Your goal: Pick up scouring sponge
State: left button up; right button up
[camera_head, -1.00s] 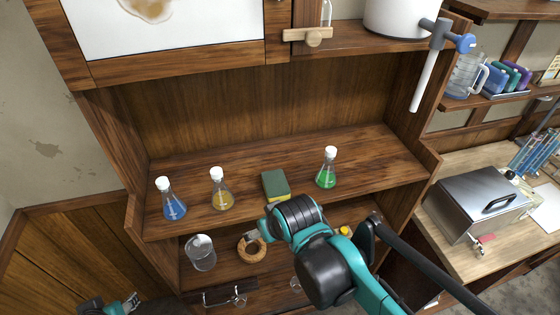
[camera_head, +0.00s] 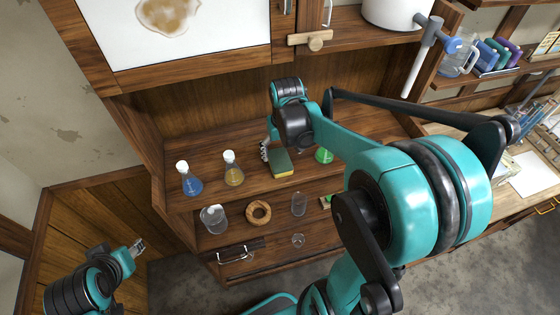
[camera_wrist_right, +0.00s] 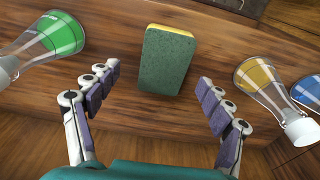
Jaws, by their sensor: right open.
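The scouring sponge (camera_head: 280,163), green with a yellow layer, stands on the upper shelf between the yellow flask and the green flask. In the right wrist view the sponge (camera_wrist_right: 166,60) is ahead of my right gripper (camera_wrist_right: 158,88), roughly centred between its spread fingers, and no finger appears to touch it. In the head view my right gripper (camera_head: 265,150) is at the shelf just left of and behind the sponge, partly hidden by its own wrist. My left gripper (camera_head: 138,247) is at the lower left, away from the shelf; its jaw opening is too small to judge.
A blue flask (camera_head: 189,179) and a yellow flask (camera_head: 232,169) stand left of the sponge. A green flask (camera_head: 324,155) stands to its right, partly behind my arm. A beaker (camera_head: 213,219) and a cork ring (camera_head: 258,212) sit on the shelf below.

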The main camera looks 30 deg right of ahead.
aim_at(280, 160)
jog(key=f, duration=0.4)
jog(key=shift+w+a, duration=0.25)
jog(key=shift+w, duration=0.05)
jog(key=c, duration=0.8)
jog(key=shift+s+r, duration=0.2)
jog(key=shift+r, duration=0.25)
notch_tip(280, 160, up, 6)
jog(key=shift+s+a, duration=0.8)
jog(key=shift+s, duration=2.4)
jog(key=shift+s+a, duration=0.75)
jog(key=shift+s, duration=2.45)
jog(key=shift+s+a, duration=0.8)
jog(key=shift+s, duration=2.4)
jog(key=shift+o, duration=0.5)
